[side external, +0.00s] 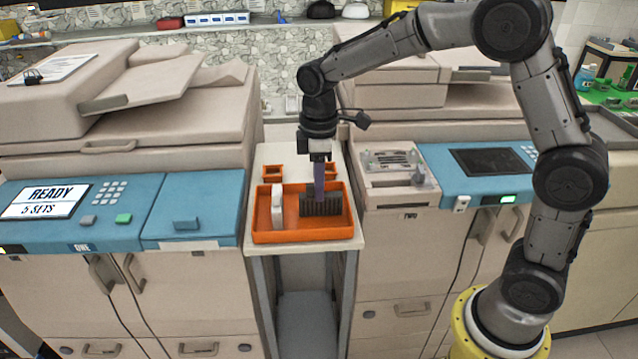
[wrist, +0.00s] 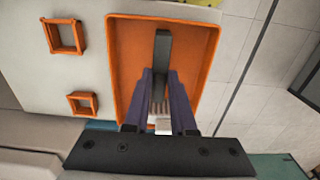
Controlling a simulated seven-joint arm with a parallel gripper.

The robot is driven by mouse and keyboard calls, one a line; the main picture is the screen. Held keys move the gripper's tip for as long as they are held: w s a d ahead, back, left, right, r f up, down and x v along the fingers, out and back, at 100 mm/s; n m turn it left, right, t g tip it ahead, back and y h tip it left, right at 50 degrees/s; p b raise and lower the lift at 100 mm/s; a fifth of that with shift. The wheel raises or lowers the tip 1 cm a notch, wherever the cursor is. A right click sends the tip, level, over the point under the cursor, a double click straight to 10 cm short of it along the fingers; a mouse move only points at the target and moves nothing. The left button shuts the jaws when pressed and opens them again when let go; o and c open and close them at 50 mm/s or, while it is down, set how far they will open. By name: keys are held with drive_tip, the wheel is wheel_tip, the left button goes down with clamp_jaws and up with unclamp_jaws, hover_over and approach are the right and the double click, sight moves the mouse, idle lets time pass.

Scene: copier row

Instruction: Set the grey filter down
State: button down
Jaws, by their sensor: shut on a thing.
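The grey filter (side external: 321,204) is a dark, ribbed block low in the orange tray (side external: 303,237), on its right side. My gripper (side external: 319,192) points straight down and is shut on the filter. I cannot tell whether the filter's underside touches the tray floor. In the wrist view, the filter (wrist: 162,62) shows as a narrow dark bar between the purple fingers of my gripper (wrist: 160,78), inside the walls of the orange tray (wrist: 112,60).
A white upright piece (side external: 277,212) stands in the tray's left half. Two small orange square frames (side external: 273,172) sit behind the tray on the narrow stand. Copiers flank the stand closely, with a blue panel (side external: 193,207) at left and an open bay (side external: 393,170) at right.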

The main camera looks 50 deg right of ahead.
drive_tip(key=shift+f, duration=0.15)
drive_tip(key=c, duration=0.7)
unclamp_jaws()
drive_tip(key=shift+c, duration=0.2)
wheel_tip(320, 180, up, 12)
drive_tip(key=shift+r, duration=0.25)
